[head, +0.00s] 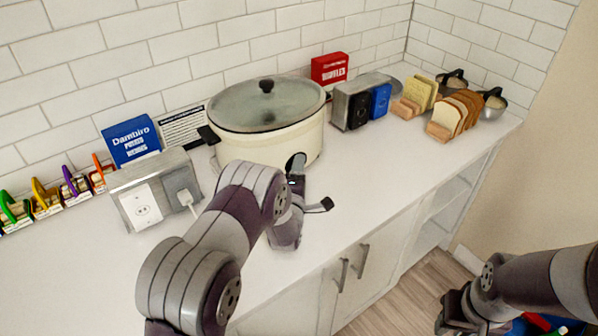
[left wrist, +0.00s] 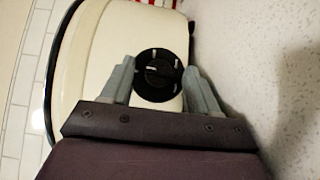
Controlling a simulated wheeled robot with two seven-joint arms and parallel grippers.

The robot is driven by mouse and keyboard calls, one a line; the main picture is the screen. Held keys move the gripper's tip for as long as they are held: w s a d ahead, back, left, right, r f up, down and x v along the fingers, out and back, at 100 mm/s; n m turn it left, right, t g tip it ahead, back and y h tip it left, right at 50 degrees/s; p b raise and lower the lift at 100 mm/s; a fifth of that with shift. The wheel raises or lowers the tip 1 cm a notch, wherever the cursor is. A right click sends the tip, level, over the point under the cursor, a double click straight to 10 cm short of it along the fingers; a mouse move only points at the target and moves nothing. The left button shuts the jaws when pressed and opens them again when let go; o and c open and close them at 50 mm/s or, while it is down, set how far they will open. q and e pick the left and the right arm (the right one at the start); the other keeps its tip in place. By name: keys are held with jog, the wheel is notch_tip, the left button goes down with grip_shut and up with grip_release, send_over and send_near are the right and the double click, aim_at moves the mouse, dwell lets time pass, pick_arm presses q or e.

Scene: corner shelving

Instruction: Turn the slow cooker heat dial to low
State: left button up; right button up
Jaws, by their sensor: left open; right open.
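The cream slow cooker (head: 255,150) stands on the counter with its glass lid on and a black knob on top. Its round black heat dial (head: 296,162) is low on the front. In the left wrist view the dial (left wrist: 158,76) shows white marks and a raised bar lying roughly level across the picture. My left gripper (head: 297,182) is open at the cooker's front. Its two grey fingers lie either side of the dial; I cannot tell whether they touch it. My right gripper (head: 450,312) is open and empty, low at the right, away from the counter.
A socket box (head: 150,195) with a plugged cord and a blue book (head: 131,140) stand left of the cooker. A toaster (head: 350,103), a red box (head: 330,69) and bread slices (head: 455,115) stand to its right. The counter's front right is clear.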

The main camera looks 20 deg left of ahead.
pick_arm(q)
jog(key=c, duration=1)
jog(key=shift+r+m+g+p, duration=0.35)
jog(key=shift+m+g+p, duration=0.45)
jog(key=shift+g+p, duration=0.15)
jog(key=shift+d+r+m+g+p, duration=0.1)
jog(key=shift+r+m+g+p, duration=0.1)
jog(key=shift+m+g+p, duration=0.7)
jog(key=m+g+y+p, duration=0.1)
jog(key=p, duration=0.3)
jog(key=m+g+p, duration=0.1)
jog(key=g+p, duration=0.1)
jog(key=p, duration=0.2)
jog(key=m+g+y+p, duration=0.1)
jog(key=g+p, duration=0.1)
jog(key=p, duration=0.2)
jog(key=shift+w+d+r+y, duration=0.2)
jog(key=shift+w+r+y, duration=0.1)
jog(key=shift+r, duration=0.1)
jog(key=shift+c, duration=0.2)
jog(key=shift+f+m+g+p, duration=0.25)
jog(key=shift+m+g+p, duration=0.3)
jog(key=shift+p, duration=0.25)
